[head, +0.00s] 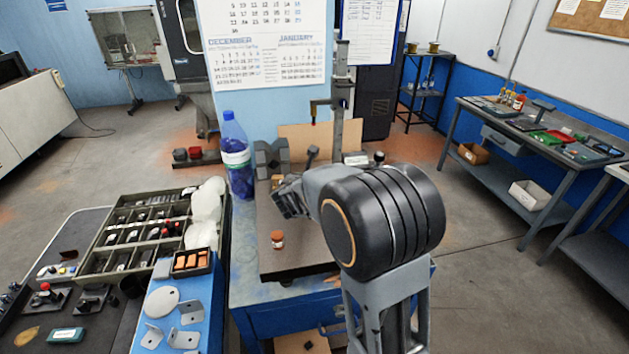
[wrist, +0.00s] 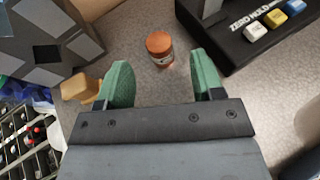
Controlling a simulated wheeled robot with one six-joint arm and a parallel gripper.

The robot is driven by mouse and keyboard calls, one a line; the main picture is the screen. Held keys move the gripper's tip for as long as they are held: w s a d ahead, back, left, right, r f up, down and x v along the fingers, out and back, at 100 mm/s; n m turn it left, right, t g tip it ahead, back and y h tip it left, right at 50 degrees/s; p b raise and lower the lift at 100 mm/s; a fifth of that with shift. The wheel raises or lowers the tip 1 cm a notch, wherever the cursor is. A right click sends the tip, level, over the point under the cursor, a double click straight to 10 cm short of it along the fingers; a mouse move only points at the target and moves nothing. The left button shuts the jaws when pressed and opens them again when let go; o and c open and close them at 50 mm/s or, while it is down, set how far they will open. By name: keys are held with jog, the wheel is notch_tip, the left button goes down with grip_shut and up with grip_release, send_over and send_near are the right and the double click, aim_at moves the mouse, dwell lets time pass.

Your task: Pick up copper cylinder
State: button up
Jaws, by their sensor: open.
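The copper cylinder (head: 278,240) is a small, upright orange-brown piece with a pale band on its side. It stands on the dark plate (head: 300,262) of the blue bench. In the wrist view the copper cylinder (wrist: 159,47) is just beyond the fingertips, roughly centred between them. My gripper (head: 290,200) is above the plate, a little behind the cylinder in the head view. In the wrist view my gripper (wrist: 162,72) has two green fingers spread apart with nothing between them.
A grey V-notched block (wrist: 45,42) and a tan block (wrist: 80,87) are left of the fingers. A black unit with buttons (wrist: 262,28) is at upper right. A blue bottle (head: 236,165) stands behind left. The surface around the cylinder is clear.

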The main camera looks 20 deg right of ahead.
jog(key=shift+p+x, duration=0.55)
jog(key=shift+x, duration=1.8)
jog(key=shift+a+f, duration=0.1)
grip_shut()
